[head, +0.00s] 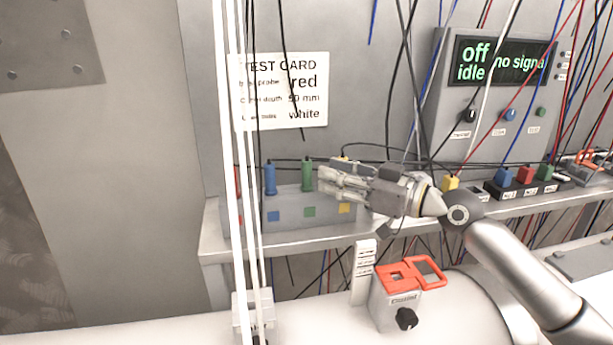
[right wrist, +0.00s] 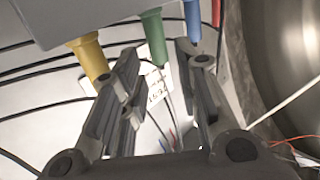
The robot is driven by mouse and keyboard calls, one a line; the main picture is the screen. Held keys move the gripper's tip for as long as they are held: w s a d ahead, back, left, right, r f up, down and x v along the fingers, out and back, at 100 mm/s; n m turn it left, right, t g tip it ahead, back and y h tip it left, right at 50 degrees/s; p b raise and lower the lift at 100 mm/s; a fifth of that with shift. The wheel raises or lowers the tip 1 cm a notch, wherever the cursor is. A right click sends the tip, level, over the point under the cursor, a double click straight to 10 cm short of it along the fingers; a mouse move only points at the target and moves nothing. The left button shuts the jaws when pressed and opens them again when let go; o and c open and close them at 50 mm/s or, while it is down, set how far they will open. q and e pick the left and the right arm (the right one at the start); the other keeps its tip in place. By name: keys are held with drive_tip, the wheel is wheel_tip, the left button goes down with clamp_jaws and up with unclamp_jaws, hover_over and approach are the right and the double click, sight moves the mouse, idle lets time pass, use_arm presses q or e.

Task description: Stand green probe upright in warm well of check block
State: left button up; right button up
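The green probe (head: 307,174) stands upright in a grey rack (head: 292,210), above a green square. My right gripper (head: 324,180) is beside it, coming from the right. In the right wrist view, the gripper (right wrist: 158,58) is open, and the green probe (right wrist: 153,38) shows between its fingertips with gaps on both sides. I cannot tell how far the fingers reach past it. A grey box (head: 396,302) with an orange-red top and a black knob stands at the lower middle; I cannot tell whether it is the check block. No warm well label is readable. My left gripper is not in view.
A blue probe (head: 269,178) and a red one (head: 238,182) stand left of the green; a yellow probe (right wrist: 88,58) is close to the gripper's other side. White vertical cables (head: 233,130) pass before the rack. A meter (head: 500,62) reads "off idle" and "no signal".

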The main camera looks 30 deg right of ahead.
sight(311, 169)
drive_tip(key=shift+w+a, duration=0.15)
drive_tip(key=shift+w, duration=0.1)
drive_tip(key=shift+w+r+p, duration=0.15)
drive_tip(key=shift+w+p, duration=0.1)
drive_tip(key=shift+p, duration=0.25)
drive_tip(key=p+x, duration=0.3)
drive_tip(key=x, duration=0.1)
drive_tip(key=shift+s, duration=0.1)
drive_tip(key=shift+w+a+p, duration=0.25)
drive_tip(key=shift+w+p, duration=0.05)
drive_tip(key=shift+w, duration=0.1)
drive_tip(key=shift+f, duration=0.2)
clamp_jaws()
